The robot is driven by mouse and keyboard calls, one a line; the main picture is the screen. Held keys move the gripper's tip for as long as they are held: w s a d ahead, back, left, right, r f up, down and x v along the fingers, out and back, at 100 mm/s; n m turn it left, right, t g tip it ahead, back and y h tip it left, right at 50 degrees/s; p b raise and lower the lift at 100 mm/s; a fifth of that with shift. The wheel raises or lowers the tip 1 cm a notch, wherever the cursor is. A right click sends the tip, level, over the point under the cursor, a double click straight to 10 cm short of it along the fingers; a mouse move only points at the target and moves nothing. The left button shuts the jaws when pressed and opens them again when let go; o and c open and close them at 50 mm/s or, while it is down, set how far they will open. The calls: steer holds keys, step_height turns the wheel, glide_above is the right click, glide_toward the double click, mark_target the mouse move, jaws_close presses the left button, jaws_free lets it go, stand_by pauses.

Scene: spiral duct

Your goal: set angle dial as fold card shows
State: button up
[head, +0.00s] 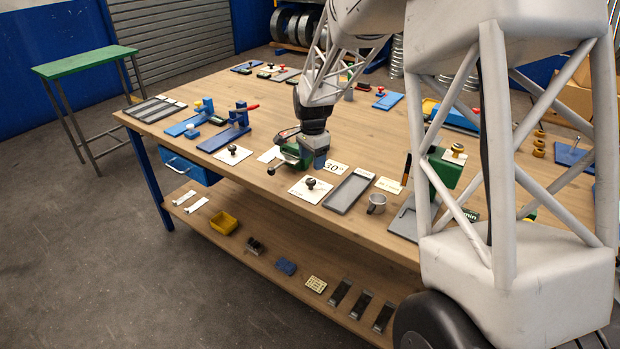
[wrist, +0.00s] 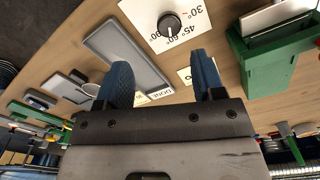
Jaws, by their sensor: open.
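The angle dial is a black round knob on a white plate (head: 307,191), near the front edge of the bench. The fold card (head: 334,168) reads 30° and lies behind the dial; in the wrist view a card (wrist: 185,76) is partly hidden by a finger. My gripper (head: 320,159) is open and empty, above the bench behind the dial. Its blue fingers (wrist: 160,74) are apart and away from the knob.
A grey tray (head: 349,194) lies right of the dial, with a metal cup (head: 377,203) beyond it. A green tool (head: 292,157) stands left of my gripper. Another knob plate (head: 233,154) and blue fixtures (head: 225,138) are farther left. A DONE card (wrist: 160,94) lies beside the tray.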

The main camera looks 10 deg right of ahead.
mark_target(311, 180)
steer(key=shift+w+a+f+m, duration=0.1)
steer(key=shift+w+f+m, duration=0.2)
steer(key=shift+w+f, duration=0.4)
steer(key=shift+f, duration=3.85)
steer(key=c, duration=0.9)
